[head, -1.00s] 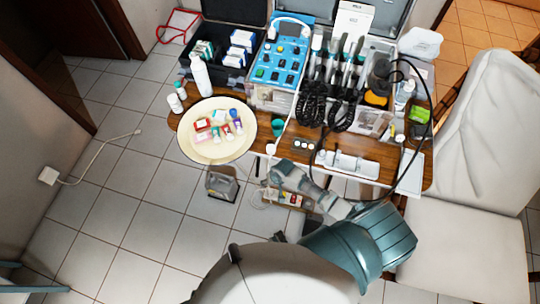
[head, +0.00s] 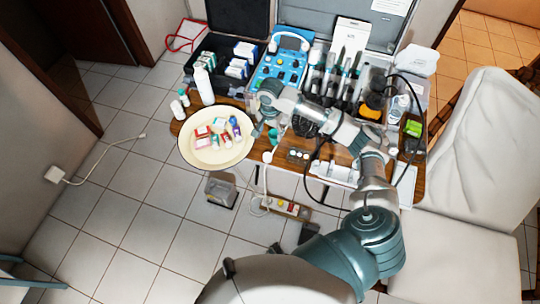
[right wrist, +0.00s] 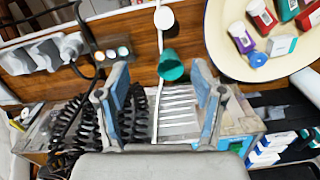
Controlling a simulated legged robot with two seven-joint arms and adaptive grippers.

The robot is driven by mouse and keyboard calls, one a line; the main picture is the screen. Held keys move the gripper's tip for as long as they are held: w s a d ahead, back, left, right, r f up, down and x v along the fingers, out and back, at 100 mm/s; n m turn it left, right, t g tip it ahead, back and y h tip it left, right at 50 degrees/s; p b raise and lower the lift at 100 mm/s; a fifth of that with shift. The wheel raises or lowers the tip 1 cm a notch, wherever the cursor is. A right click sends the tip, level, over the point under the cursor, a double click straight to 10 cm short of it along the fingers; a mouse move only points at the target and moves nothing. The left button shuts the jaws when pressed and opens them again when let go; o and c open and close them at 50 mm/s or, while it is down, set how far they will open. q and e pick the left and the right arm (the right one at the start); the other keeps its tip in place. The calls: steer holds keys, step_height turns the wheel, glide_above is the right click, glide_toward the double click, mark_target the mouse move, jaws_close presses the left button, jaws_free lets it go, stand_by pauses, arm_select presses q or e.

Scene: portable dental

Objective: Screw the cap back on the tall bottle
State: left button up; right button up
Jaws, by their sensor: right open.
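The tall white bottle (head: 206,85) stands upright at the left end of the wooden table, beside the black case. Its top is small in the head view, and I cannot tell any loose cap apart. My right gripper (head: 268,103) is over the table, right of the bottle and apart from it. In the right wrist view the right gripper (right wrist: 158,68) is open, with nothing held between its fingers. A green cup (right wrist: 171,66) shows beyond the fingertips; it is also in the head view (head: 273,136). My left gripper is not in view.
A round cream plate (head: 236,153) with several small boxes and bottles lies at the table's front left. Two small bottles (head: 177,107) stand left of the tall bottle. A blue control unit (head: 285,62), hand tools and coiled black cables crowd the back.

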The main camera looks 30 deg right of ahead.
steer(key=b, duration=0.1)
glide_above(266, 157)
steer(key=d, duration=0.2)
step_height(266, 157, down, 8)
steer(key=shift+r, duration=0.1)
steer(key=f, duration=0.2)
steer(key=shift+a+f+b, duration=0.35)
steer(key=shift+a, duration=0.05)
steer(key=shift+a+f, duration=0.25)
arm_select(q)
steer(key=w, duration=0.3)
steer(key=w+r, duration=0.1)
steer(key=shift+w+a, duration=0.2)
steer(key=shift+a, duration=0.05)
arm_select(e)
steer(key=shift+a, duration=0.35)
